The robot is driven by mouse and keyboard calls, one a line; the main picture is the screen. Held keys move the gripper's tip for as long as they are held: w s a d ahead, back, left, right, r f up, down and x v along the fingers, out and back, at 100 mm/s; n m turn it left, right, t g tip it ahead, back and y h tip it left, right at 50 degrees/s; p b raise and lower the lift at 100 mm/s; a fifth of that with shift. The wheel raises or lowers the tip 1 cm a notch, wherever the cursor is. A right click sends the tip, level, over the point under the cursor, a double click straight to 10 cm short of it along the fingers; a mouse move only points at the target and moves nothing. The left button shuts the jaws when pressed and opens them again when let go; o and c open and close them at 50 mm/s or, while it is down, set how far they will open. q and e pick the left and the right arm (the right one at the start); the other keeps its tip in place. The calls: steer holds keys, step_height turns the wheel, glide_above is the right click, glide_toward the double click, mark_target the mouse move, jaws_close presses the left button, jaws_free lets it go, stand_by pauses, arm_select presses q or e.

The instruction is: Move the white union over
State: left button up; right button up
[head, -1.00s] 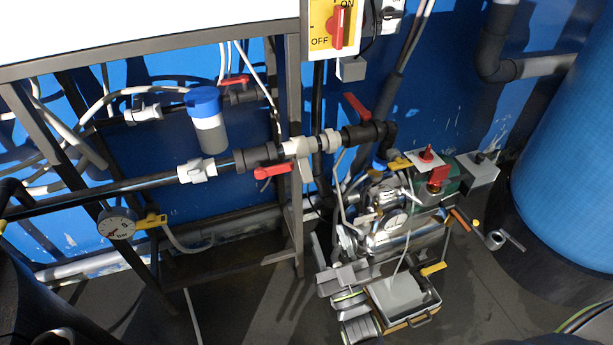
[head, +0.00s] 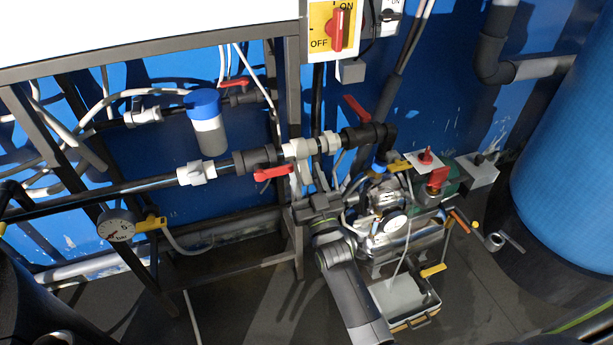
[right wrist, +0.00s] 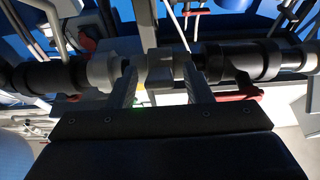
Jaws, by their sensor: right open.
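A white union (head: 301,148) sits in the dark horizontal pipe, between a red-handled valve and a black fitting; in the right wrist view it shows as pale grey collars (right wrist: 154,70). My right gripper (head: 309,182) is open just below it in the head view. In the right wrist view its two fingers (right wrist: 159,84) point up at the union, one on each side of its middle part. Whether they touch it cannot be told. Another white union (head: 196,172) sits further left on the same pipe. My left gripper is not in view.
A red valve handle (head: 273,173) lies close left of my right gripper. A frame post (head: 293,90) stands behind the pipe. A metal pump (head: 390,215) and an open toolbox (head: 405,300) are right of my arm. A pressure gauge (head: 117,225) hangs at left.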

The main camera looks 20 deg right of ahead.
jaws_close()
stand_by(0.3)
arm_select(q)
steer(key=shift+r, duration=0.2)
arm_select(e)
steer(key=shift+r, duration=0.1)
